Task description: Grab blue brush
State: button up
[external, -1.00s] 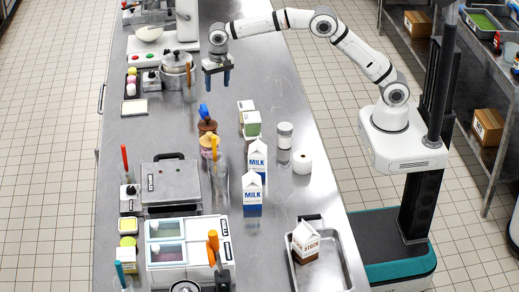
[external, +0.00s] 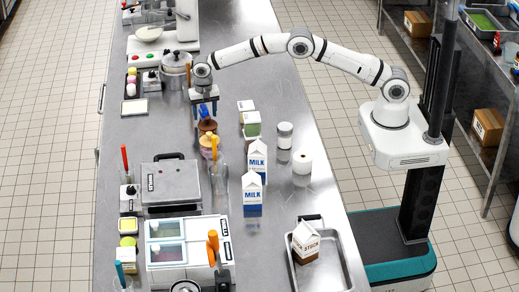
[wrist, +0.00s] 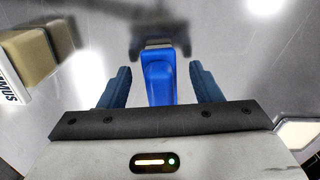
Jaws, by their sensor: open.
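The blue brush (wrist: 158,78) shows in the wrist view as a blue handle standing between the two fingers of my gripper (wrist: 160,88). There is a gap on each side of the handle, and no finger visibly touches it. In the external view my gripper (external: 206,112) points down around the top of the brush, just above a brown-topped container. The fingers mostly hide the blue handle there. My gripper is open. The lower part of the brush is hidden.
A lidded pot (external: 176,70) stands close behind my gripper. An orange-handled tool (external: 214,150) stands just in front. Small cartons (external: 251,124) and milk cartons (external: 253,190) stand to the right. The steel counter (external: 285,90) is clear at the back right.

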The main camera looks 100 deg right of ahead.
jog(key=shift+f, duration=0.35)
jog(key=shift+c, duration=0.2)
jog(key=c, duration=1)
